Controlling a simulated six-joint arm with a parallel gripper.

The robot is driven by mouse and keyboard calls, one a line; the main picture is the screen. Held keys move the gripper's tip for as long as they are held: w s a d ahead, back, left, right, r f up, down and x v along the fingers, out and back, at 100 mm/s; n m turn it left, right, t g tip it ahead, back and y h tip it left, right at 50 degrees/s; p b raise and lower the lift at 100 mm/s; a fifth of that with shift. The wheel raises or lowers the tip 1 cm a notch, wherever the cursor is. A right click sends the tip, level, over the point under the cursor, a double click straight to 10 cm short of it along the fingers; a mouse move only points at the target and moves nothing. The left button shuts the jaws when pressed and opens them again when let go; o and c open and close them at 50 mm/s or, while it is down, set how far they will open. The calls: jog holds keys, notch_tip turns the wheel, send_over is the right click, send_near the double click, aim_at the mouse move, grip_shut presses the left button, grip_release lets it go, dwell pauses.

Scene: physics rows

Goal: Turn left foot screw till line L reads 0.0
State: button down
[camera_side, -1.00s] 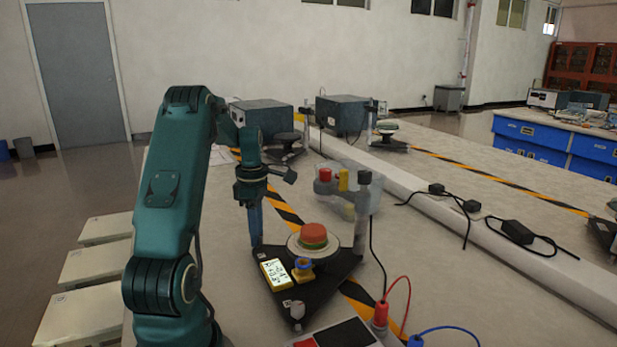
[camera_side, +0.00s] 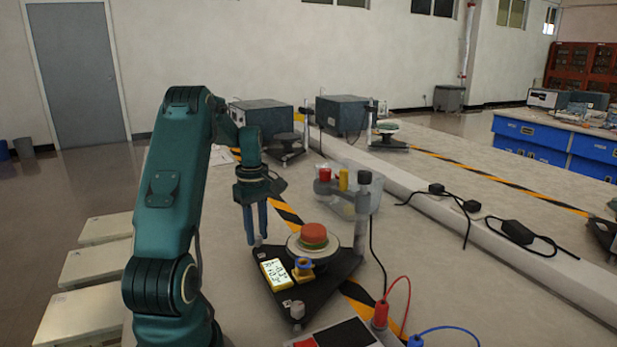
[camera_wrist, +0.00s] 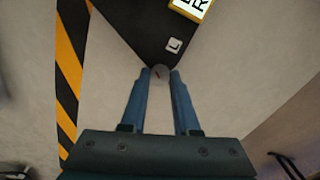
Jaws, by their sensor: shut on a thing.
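My gripper (camera_side: 257,242) points down at the far left corner of the black triangular base plate (camera_side: 318,283). The yellow-framed display (camera_side: 277,273) on the plate shows two lines; the digits are too small to read surely. In the wrist view only the display's corner (camera_wrist: 190,6) shows.
A round stage with a red and green piece (camera_side: 313,235) stands on the plate, near a brass and blue part (camera_side: 303,268). Another foot screw (camera_side: 297,310) is at the front corner. A post with a clear container (camera_side: 340,190) rises behind. Red and blue cables (camera_side: 400,305) lie at front right.

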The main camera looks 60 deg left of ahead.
aim_at(258, 236)
jog(key=m, duration=1.2)
jog(key=shift+m, duration=0.3)
dwell(0.4)
jog(key=c, duration=0.7)
grip_release()
jog(key=shift+o, duration=0.2)
jog(key=shift+r, duration=2.6)
jog(key=shift+w, duration=0.1)
